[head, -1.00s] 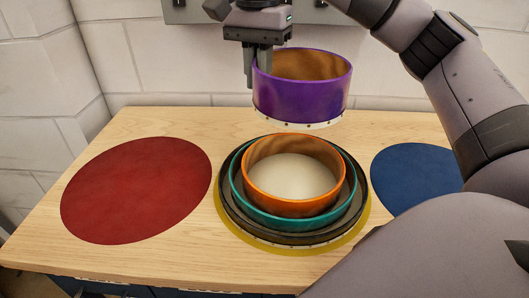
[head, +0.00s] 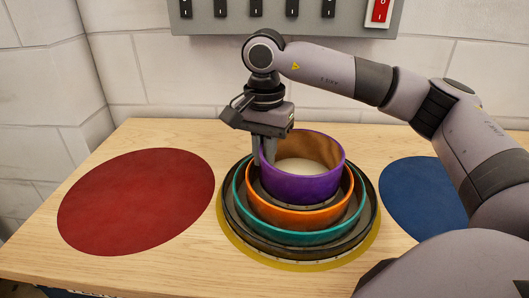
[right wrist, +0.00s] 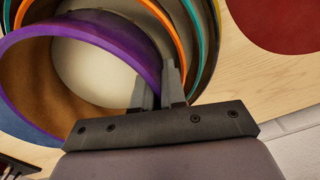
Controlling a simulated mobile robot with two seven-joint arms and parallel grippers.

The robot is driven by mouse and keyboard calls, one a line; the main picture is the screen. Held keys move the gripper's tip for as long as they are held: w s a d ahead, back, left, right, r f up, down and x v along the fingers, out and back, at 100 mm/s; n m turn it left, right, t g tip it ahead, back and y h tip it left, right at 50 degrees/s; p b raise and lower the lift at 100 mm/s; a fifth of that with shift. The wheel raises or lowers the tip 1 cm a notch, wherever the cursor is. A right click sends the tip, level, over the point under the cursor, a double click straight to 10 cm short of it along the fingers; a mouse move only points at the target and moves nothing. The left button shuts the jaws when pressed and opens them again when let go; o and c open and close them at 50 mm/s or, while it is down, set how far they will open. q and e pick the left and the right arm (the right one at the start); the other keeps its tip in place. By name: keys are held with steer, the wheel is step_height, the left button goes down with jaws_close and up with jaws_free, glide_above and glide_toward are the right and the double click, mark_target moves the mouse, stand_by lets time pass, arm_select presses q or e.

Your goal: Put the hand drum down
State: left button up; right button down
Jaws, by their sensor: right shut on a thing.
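The purple hand drum (head: 302,188) sits low inside the orange drum (head: 297,217), at the top of the nested stack. My right gripper (head: 264,160) is shut on the left part of the purple drum's wall. The right wrist view shows the purple drum (right wrist: 100,38) with its wall between the fingers of the gripper (right wrist: 160,90). The orange drum lies inside the teal drum (head: 300,237), which lies inside a dark drum (head: 240,236) on the yellow mat (head: 300,266). Whether the purple drum's lower edge fully rests is hidden. My left gripper is not in view.
A red round mat (head: 135,200) lies bare on the left of the wooden bench (head: 150,268). A blue round mat (head: 425,195) lies on the right, partly behind my right arm. A grey switch panel (head: 290,15) is on the tiled wall behind.

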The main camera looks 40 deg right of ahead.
steer(key=shift+f+b, duration=0.45)
steer(key=shift+f, duration=0.1)
steer(key=c, duration=1.5)
jaws_free()
steer(key=shift+r, duration=0.15)
steer(key=shift+r+p, duration=0.25)
steer(key=shift+p, duration=0.05)
step_height(320, 180, up, 12)
steer(key=shift+p, duration=1)
steer(key=shift+r, duration=0.25)
